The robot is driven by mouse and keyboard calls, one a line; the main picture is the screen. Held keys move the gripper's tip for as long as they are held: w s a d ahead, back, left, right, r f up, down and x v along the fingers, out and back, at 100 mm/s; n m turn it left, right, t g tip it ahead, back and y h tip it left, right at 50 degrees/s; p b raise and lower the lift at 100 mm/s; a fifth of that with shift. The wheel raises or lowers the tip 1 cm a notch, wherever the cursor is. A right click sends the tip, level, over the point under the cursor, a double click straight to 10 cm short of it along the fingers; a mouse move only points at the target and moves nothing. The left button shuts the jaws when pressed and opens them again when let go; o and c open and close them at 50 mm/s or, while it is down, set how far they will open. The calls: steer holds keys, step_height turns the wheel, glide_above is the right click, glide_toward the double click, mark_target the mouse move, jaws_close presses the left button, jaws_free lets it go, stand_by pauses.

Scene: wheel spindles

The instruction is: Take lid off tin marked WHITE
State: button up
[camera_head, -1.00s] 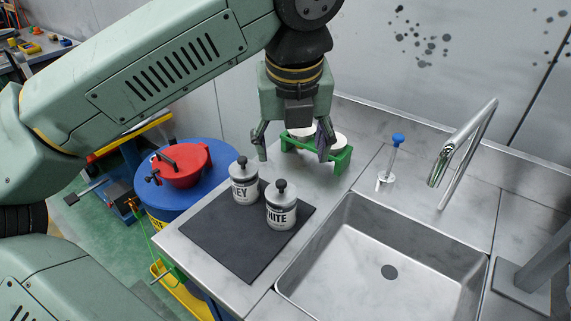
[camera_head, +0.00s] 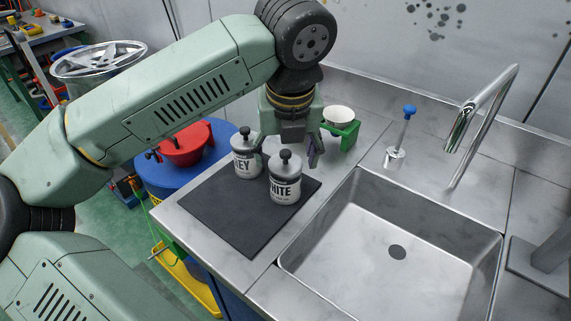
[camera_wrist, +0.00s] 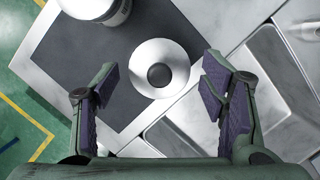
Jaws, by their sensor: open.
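The tin marked WHITE (camera_head: 285,190) stands upright on a dark mat (camera_head: 238,225). Its lid (camera_head: 285,166) with a round black knob is on it. In the wrist view the lid (camera_wrist: 160,68) shows from above, just ahead of and between my fingers. A second tin (camera_head: 246,160), its label partly reading "EY", stands to its left with its lid on; part of it (camera_wrist: 100,10) shows at the top of the wrist view.
A green rack (camera_head: 345,135) with a white round piece (camera_head: 338,115) stands behind my gripper. A sink (camera_head: 395,245) with a tap (camera_head: 480,120) lies to the right. A blue-handled tool (camera_head: 400,140) stands behind the sink. A red pot (camera_head: 187,145) sits on a blue drum at left.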

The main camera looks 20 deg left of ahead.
steer(key=shift+r, duration=0.1)
steer(key=shift+c, duration=0.2)
steer(key=shift+s, duration=0.1)
steer(key=c, duration=1.1)
